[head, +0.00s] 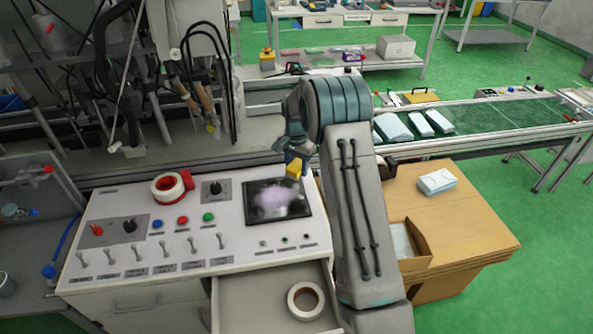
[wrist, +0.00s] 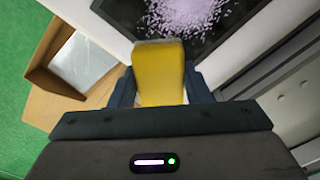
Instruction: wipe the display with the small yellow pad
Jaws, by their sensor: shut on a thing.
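The display (head: 277,201) is a dark screen set in the white control panel, with a pale purplish smudge over its middle. In the wrist view the display (wrist: 225,20) shows at the top, with pale speckles on it. My gripper (head: 296,160) is above the far right part of the display. It is shut on the small yellow pad (head: 294,169), which sticks out past the fingertips. In the wrist view the yellow pad (wrist: 160,75) sits between the two dark fingers, its far end near the display's edge. I cannot tell whether the pad touches the panel.
A red and white tape roll (head: 172,187) lies on the panel near several buttons and levers. Another tape roll (head: 305,300) is in the open drawer (head: 250,300). A wooden table (head: 465,230) on the right holds an open box (head: 412,248) and a white pack (head: 437,181).

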